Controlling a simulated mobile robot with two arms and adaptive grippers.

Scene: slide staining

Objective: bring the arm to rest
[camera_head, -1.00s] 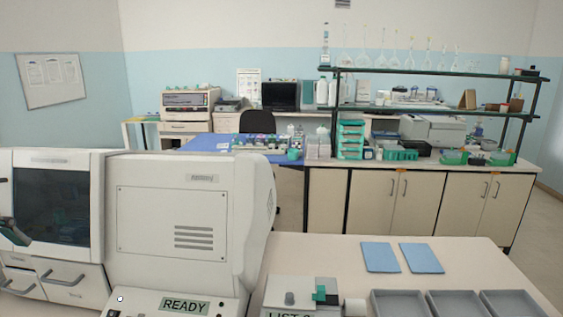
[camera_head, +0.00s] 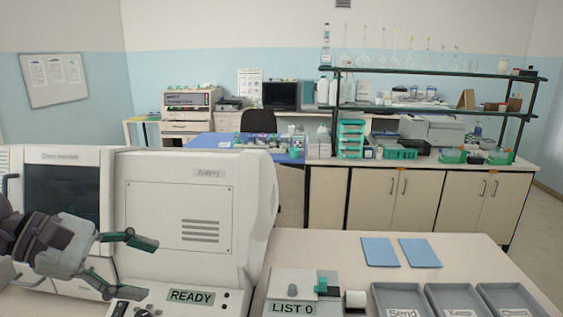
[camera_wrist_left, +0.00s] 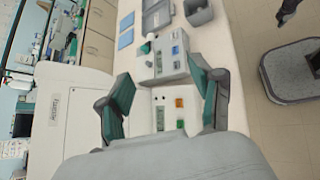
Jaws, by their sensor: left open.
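My left gripper (camera_head: 133,262) is in the lower left of the head view, in front of the white staining machine (camera_head: 195,205). Its green-tipped fingers are spread apart with nothing between them. In the left wrist view the same open fingers (camera_wrist_left: 160,105) frame part of the machine's front panel, and the bench lies beyond. The machine's display (camera_head: 191,296) reads READY.
A small device (camera_head: 292,284) labelled LIST 0 stands right of the machine. Grey trays (camera_head: 400,300), one labelled Send and one Keep, sit at the bench's right front. Two blue pads (camera_head: 380,251) lie behind them. The bench between the device and pads is clear.

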